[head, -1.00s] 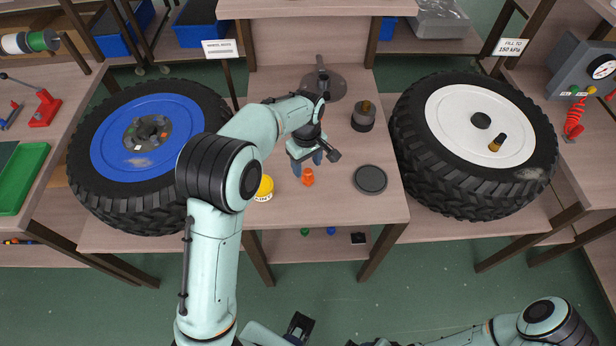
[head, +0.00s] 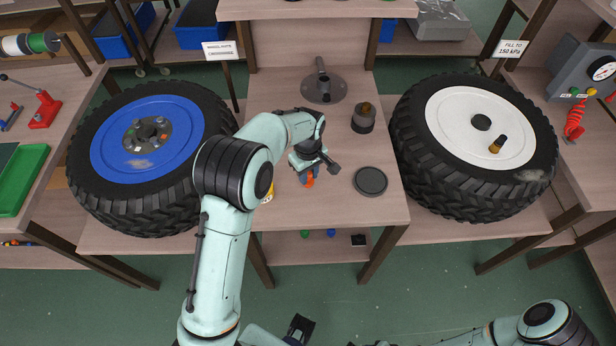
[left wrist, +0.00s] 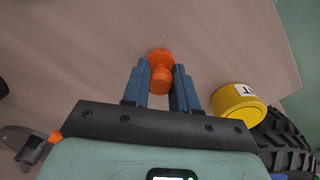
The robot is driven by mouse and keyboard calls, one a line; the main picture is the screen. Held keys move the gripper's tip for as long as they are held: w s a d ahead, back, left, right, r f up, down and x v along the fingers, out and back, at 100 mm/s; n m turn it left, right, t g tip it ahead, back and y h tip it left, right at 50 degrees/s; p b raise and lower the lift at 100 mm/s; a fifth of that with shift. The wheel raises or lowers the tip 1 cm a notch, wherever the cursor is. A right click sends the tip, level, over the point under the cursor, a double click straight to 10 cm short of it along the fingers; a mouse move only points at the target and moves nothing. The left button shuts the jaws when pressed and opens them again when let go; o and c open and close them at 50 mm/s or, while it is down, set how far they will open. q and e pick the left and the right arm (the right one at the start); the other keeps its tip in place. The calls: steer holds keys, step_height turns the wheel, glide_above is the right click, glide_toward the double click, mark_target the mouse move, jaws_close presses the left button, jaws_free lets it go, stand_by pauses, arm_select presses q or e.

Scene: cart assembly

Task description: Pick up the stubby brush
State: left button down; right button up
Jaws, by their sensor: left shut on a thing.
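The stubby brush (head: 310,182) is a small orange piece standing near the front of the middle table; no bristles can be made out. The left wrist view shows its round knob and wider part (left wrist: 160,77) between the blue fingers. My left gripper (head: 306,176) is shut on it from above, hiding part of it in the head view. The fingers also show in the left wrist view (left wrist: 161,82). I cannot tell whether the brush touches the table.
A yellow pot (left wrist: 238,103) stands close beside the gripper, mostly behind my arm in the head view. A dark round disc (head: 370,181), a dark jar-like piece (head: 363,120) and a grey flange (head: 323,88) are on the table. Tyres flank it, blue-centred (head: 150,205) and white-centred (head: 455,195).

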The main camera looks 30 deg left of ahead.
arm_select(q)
step_height(320, 180, up, 20)
steer(key=p, duration=0.2)
steer(key=shift+p, duration=0.35)
arm_select(e)
steer(key=r, duration=0.1)
steer(key=w+r, duration=0.1)
steer(key=r, duration=0.1)
steer(key=shift+w, duration=0.3)
arm_select(q)
steer(key=c, duration=1.8)
jaws_free()
